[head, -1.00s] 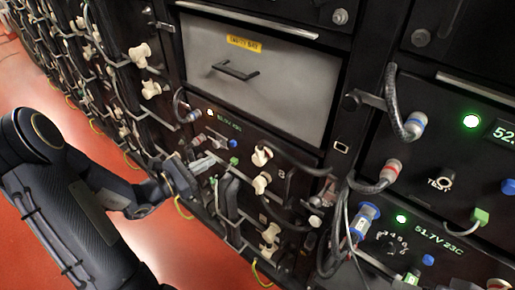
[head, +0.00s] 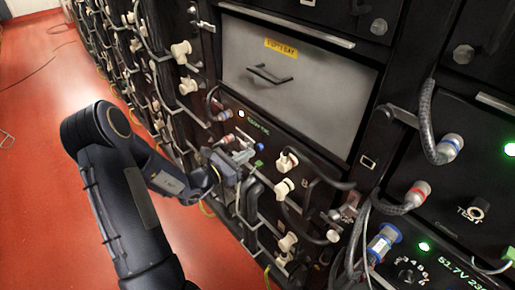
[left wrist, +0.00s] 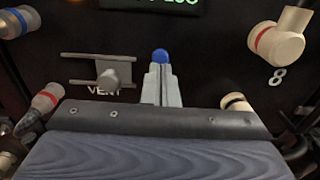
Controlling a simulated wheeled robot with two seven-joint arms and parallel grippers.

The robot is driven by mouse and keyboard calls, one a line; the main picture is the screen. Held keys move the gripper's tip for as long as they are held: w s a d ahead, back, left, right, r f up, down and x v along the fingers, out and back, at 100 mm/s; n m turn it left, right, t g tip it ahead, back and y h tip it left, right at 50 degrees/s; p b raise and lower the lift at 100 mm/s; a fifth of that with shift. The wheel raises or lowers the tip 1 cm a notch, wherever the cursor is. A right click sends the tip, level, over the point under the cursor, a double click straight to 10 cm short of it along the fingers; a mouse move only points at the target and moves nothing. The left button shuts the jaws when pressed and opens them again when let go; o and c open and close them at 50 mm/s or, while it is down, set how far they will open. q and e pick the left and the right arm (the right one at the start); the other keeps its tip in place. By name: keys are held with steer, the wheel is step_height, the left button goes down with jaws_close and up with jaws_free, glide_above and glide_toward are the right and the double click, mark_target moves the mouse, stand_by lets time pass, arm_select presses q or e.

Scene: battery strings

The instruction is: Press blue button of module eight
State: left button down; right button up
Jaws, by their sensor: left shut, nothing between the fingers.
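Module eight (head: 292,222) is a black panel below the grey drawer, with a lit green display (head: 255,122) and a printed 8, which also shows in the left wrist view. Its blue button (left wrist: 160,56) is a small round cap at the upper middle in the left wrist view; in the head view the blue button (head: 262,146) is small. My left gripper (left wrist: 160,72) is shut and empty, its fingertips right at the lower edge of the button; I cannot tell whether they touch. The left gripper (head: 243,154) reaches the panel from the left in the head view. My right gripper is not in view.
A VENT knob (left wrist: 108,80) sits left of the fingers. A red-ringed connector (left wrist: 276,36) and a black-ringed connector (left wrist: 238,103) are on the right. The grey drawer (head: 292,80) is shut above. Cables hang around the panel. Red floor (head: 40,190) lies open at left.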

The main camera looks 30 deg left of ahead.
arm_select(q)
steer(key=shift+x, duration=1.35)
stand_by(0.4)
steer(key=shift+s, duration=0.1)
steer(key=v, duration=0.8)
stand_by(0.3)
stand_by(0.4)
steer(key=s+d+r+m+g+h+p, duration=0.25)
steer(key=s+d+r+m+g, duration=0.25)
steer(key=d+r+m, duration=0.25)
steer(key=s+d+r+m+g+h+p, duration=0.1)
steer(key=s+d+r+m+g+h, duration=0.4)
steer(key=d+m, duration=0.35)
steer(key=s+a+r+m+y+p, duration=0.1)
steer(key=s+m+y+p, duration=0.1)
steer(key=s+m+y, duration=0.3)
steer(key=s+a+r+m+y+p, duration=0.1)
steer(key=s+r+m+y+p, duration=0.1)
steer(key=s+m+y, duration=0.3)
steer(key=shift+s+r+m+g, duration=0.3)
steer(key=shift+s+m+g, duration=0.1)
steer(key=shift+s+m, duration=1.6)
